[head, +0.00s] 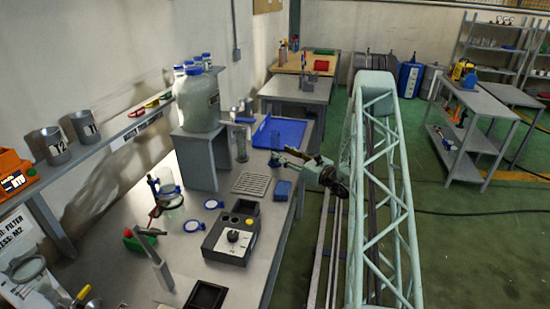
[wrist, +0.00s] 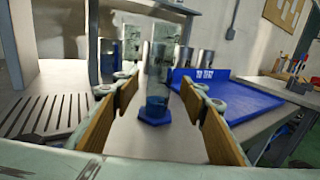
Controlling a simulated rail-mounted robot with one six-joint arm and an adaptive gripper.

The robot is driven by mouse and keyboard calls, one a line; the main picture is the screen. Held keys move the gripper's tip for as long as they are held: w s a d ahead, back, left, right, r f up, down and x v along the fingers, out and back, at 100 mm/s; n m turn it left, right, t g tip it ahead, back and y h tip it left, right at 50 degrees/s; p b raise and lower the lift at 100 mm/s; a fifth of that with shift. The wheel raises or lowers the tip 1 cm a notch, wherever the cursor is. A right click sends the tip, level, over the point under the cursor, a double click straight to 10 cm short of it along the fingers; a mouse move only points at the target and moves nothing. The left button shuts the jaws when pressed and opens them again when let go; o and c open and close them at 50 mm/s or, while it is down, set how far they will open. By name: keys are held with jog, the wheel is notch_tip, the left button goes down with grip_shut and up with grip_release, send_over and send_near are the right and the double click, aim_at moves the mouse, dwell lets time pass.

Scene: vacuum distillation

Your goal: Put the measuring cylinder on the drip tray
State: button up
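The measuring cylinder (wrist: 158,85) is a clear upright tube with blue liquid low in it and a blue hexagonal base (wrist: 155,117). The cylinder appears ahead of the fingertips; contact is not visible. In the head view my gripper (head: 283,157) is at the bench's right edge. The slotted grey drip tray (head: 252,183) lies flat, nearer than the cylinder; its slots show at left (wrist: 45,115).
A grey stand (head: 196,160) carries a large bottle (head: 198,103) at left. A control box (head: 232,235) and a small blue block (head: 282,190) stand near the drip tray.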

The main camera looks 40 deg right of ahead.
jog(key=shift+w+a, duration=0.15)
jog(key=shift+w, duration=1.15)
jog(key=shift+w+a, duration=0.1)
jog(key=shift+w, duration=1.15)
jog(key=c, duration=1.1)
jog(key=shift+r, duration=0.3)
jog(key=shift+r, duration=1.55)
send_near(275, 143)
jog(key=shift+s+a+p, duration=0.1)
jog(key=shift+s+a, duration=0.25)
jog(key=shift+a, duration=0.9)
jog(key=shift+s+a+p, duration=0.15)
jog(key=shift+s+a, duration=0.25)
jog(key=shift+a, duration=0.9)
jog(key=shift+s+a+p, duration=0.1)
jog(key=shift+s+a, duration=0.25)
jog(key=shift+a, duration=0.9)
